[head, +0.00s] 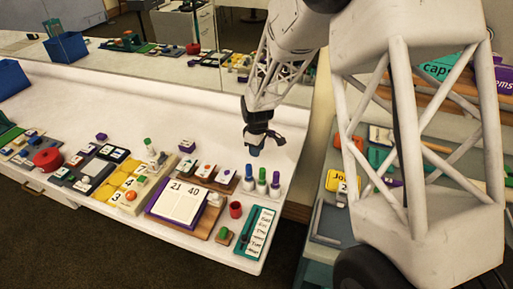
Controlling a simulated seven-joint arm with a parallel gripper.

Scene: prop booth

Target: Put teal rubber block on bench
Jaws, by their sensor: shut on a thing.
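My gripper (256,147) hangs over the back right part of the white bench (110,90), fingers pointing down. It is shut on a small dark bluish thing (254,153) that shows just below the fingers. The thing is too small and shaded to tell whether it is the teal rubber block. It looks close above the bench top, but I cannot tell whether it touches. Teal pieces (376,158) lie on the grey side surface at the right, partly behind my arm.
Blue, green and purple capped pieces (262,181) stand in front of my gripper. A flip-number board (180,203), a red cup (235,210) and a teal list board (261,232) sit near the front edge. A mirror (150,65) runs behind.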

